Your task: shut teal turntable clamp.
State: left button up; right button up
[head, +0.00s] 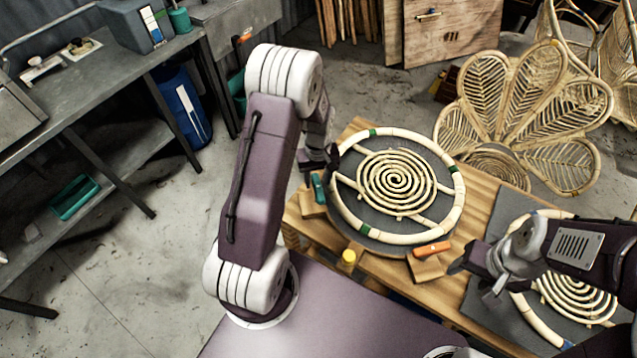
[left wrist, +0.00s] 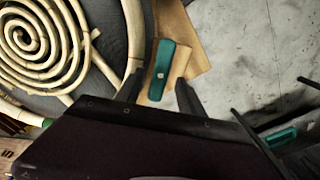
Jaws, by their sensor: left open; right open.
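The teal turntable clamp (head: 319,188) is a short teal lever on a wooden block at the left edge of the round turntable (head: 352,231). In the left wrist view the teal lever (left wrist: 161,68) lies on its block beside the pale rattan ring, not across it. My left gripper (head: 318,163) is open just above the clamp. In the left wrist view its fingers (left wrist: 158,92) stand on either side of the lever's near end; I cannot tell whether they touch it. My right gripper (head: 477,272) is open and empty, right of the orange clamp (head: 432,249).
A rattan ring with a spiral centre (head: 396,182) lies on the turntable. A second spiral piece (head: 578,292) lies on a dark mat at right. A petal-backed rattan chair (head: 535,105) stands behind.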

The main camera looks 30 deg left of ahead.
pick_arm(q)
jog(key=shift+s+f, duration=0.1)
jog(key=shift+f, duration=1.15)
grip_shut()
jog(key=m, duration=0.4)
jog(key=shift+p, duration=0.35)
jog(key=m, duration=0.4)
jog(key=shift+m, duration=0.3)
jog(key=m+p, duration=0.1)
jog(key=m, duration=0.3)
jog(key=shift+m, duration=2.6)
